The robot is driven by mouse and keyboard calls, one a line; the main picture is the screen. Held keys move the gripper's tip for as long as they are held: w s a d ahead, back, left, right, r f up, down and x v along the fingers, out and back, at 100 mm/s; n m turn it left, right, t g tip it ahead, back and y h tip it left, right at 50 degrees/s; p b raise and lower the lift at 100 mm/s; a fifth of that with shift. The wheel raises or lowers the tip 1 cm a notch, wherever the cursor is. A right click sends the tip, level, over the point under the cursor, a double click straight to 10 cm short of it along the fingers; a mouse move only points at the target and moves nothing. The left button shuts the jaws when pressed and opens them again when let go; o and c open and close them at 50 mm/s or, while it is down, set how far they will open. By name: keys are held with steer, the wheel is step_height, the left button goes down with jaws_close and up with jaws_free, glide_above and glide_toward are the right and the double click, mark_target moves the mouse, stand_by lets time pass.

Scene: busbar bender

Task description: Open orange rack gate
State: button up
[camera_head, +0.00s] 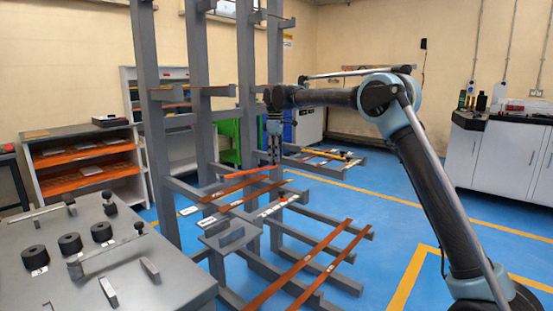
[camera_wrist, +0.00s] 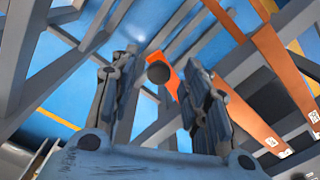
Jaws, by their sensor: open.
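The orange rack gate (camera_head: 246,172) shows in the head view as a short orange bar lying across the grey rack arms, just below my gripper. In the wrist view an orange part (camera_wrist: 172,72), probably the gate, lies between and beyond the fingers, partly hidden by them. A dark round knob (camera_wrist: 158,73) shows at its left, between the fingers. My gripper (camera_head: 273,158) points down beside the right end of the gate. Its two fingers (camera_wrist: 159,82) are apart in the wrist view, with nothing visibly clamped. I cannot tell whether a finger touches the knob.
The grey rack's uprights (camera_head: 197,90) stand close left of my gripper. Copper bars (camera_head: 313,262) lie on the lower rack arms. A grey bending bench (camera_head: 150,262) with black round dies (camera_head: 70,243) is at the front left. Blue floor (camera_head: 395,215) to the right is clear.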

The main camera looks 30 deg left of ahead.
step_height(320, 180, up, 11)
stand_by(0.4)
steer(key=shift+w+f, duration=0.1)
stand_by(0.3)
